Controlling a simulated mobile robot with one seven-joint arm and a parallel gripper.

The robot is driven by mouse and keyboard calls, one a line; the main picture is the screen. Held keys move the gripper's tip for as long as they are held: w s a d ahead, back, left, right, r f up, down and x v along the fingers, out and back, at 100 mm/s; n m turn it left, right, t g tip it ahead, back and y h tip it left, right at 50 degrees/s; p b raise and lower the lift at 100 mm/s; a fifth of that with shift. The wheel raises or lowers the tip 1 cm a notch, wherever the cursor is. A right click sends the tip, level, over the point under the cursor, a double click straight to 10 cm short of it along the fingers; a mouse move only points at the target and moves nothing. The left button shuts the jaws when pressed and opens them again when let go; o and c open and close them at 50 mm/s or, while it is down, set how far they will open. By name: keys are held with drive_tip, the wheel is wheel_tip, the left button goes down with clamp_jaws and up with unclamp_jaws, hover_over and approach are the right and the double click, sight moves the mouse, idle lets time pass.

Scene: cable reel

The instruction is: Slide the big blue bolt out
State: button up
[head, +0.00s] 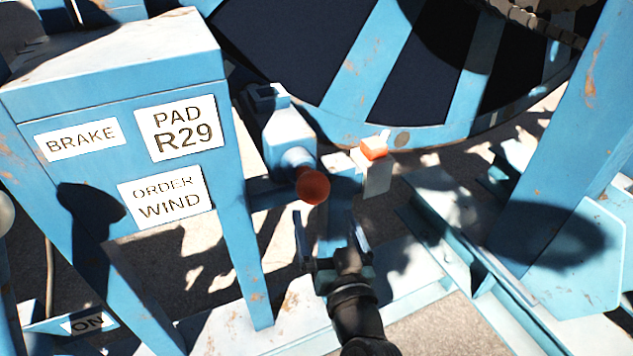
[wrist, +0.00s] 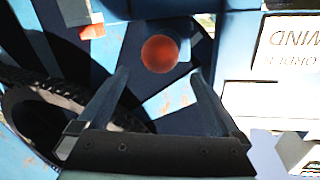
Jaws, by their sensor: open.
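The big blue bolt (head: 297,158) sits in a blue housing beside the reel, with a round orange-red knob (head: 313,186) on its near end. The knob also shows in the wrist view (wrist: 160,54), centred just beyond the fingertips. My gripper (head: 328,226) is open and empty, just below and in front of the knob in the head view. Its two fingers (wrist: 160,76) point toward the knob, one on each side, and do not appear to touch it. Most of the bolt's shaft is hidden inside the housing and behind the knob.
A blue cabinet (head: 110,75) labelled BRAKE, PAD R29 and ORDER WIND stands close on the left. The large reel (head: 385,65) is behind. A small orange-topped block (head: 373,148) is right of the knob. Blue frame beams (head: 575,130) stand at right.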

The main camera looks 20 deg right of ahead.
sight(314, 186)
drive_tip(key=w, duration=0.3)
drive_tip(key=w+d, duration=0.1)
drive_tip(key=w, duration=0.5)
drive_tip(key=shift+w+d, duration=0.35)
drive_tip(key=shift+w, duration=0.05)
drive_tip(key=shift+c, duration=0.2)
clamp_jaws()
drive_tip(key=shift+s, duration=0.1)
